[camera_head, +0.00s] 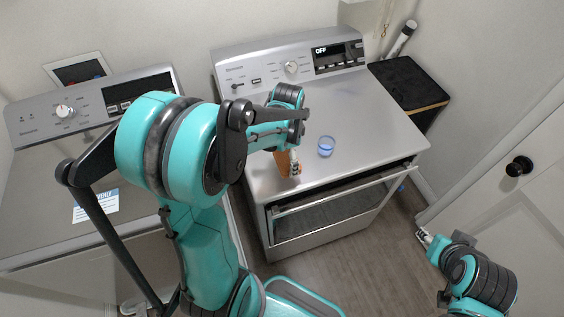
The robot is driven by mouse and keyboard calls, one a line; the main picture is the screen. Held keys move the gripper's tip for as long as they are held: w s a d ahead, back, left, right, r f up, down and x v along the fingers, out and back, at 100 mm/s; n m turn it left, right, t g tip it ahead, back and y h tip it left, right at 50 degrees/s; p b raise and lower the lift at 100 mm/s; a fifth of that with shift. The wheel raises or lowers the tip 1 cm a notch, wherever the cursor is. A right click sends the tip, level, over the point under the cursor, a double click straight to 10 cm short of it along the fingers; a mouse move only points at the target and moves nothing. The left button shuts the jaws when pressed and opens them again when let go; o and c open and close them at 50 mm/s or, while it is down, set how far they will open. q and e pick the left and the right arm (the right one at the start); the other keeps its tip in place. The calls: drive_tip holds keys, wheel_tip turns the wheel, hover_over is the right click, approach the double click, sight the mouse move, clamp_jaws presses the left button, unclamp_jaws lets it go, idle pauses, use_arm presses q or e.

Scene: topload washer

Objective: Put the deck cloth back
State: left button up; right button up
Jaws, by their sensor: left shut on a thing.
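An orange-brown piece (283,164), which looks like the deck cloth, is at the front part of the right machine's metal top (360,130). My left gripper (294,164) reaches over that top and is shut on the orange-brown piece. My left arm covers part of the view, and the gripper is small, so how much of the piece is hidden and whether it touches the top cannot be told. My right gripper (425,237) is at the lower right, over the floor and away from the machines; its finger opening is too small to tell.
A small blue cup (326,146) stands just right of my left gripper. The left machine (40,217) has a blue-and-white label. A black-topped stand (408,82) is beside the right machine. A white door with a black knob (519,166) is at right.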

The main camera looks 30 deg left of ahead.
sight(282, 154)
use_arm(q)
drive_tip(key=w+a+f, duration=0.1)
drive_tip(key=a+f, duration=0.1)
drive_tip(key=shift+w+a, duration=0.35)
drive_tip(key=shift+w, duration=0.05)
wheel_tip(282, 154, down, 4)
drive_tip(key=shift+f+b, duration=0.1)
drive_tip(key=shift+b, duration=0.7)
drive_tip(key=o, duration=1)
drive_tip(key=shift+o, duration=0.2)
